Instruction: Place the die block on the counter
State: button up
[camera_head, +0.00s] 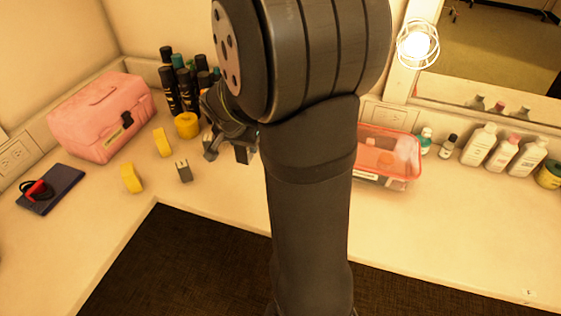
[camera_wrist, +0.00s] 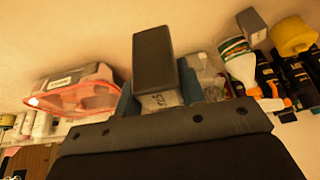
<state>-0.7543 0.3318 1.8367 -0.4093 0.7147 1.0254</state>
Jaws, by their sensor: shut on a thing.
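My gripper (camera_head: 228,145) is above the counter (camera_head: 225,205), left of my arm's column in the head view. It is shut on a dark grey block, taken as the die block (camera_wrist: 153,58), which the wrist view shows between the two teal-sided fingers. In the head view the block is small and partly hidden by the gripper, and its gap to the counter is hard to judge. A second grey block (camera_head: 183,171) stands on the counter to the left, apart from the gripper; a grey block (camera_wrist: 252,26) also shows in the wrist view.
Yellow pieces (camera_head: 161,142) and a yellow roll (camera_head: 186,125) are near the gripper. Dark bottles (camera_head: 171,92) stand behind. A pink case (camera_head: 100,118) is at left. A clear red-rimmed bin (camera_head: 385,160) is right of my arm.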

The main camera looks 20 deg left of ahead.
notch_tip(320, 180, down, 5)
jog(key=shift+w+r, duration=0.1)
jog(key=shift+r, duration=0.05)
jog(key=s+a+f, duration=0.1)
jog(key=a+f, duration=0.1)
jog(key=a, duration=0.1)
jog(key=s+a+f, duration=0.1)
jog(key=a+f, duration=0.1)
jog(key=a, duration=0.2)
jog(key=s+a+f, duration=0.1)
jog(key=a+f, duration=0.2)
jog(key=a, duration=0.1)
jog(key=shift+f, duration=1.95)
jog(key=shift+f, duration=0.1)
jog(key=o, duration=1.1)
jog(key=shift+f, duration=0.1)
jog(key=v, duration=1.2)
jog(key=shift+r, duration=0.25)
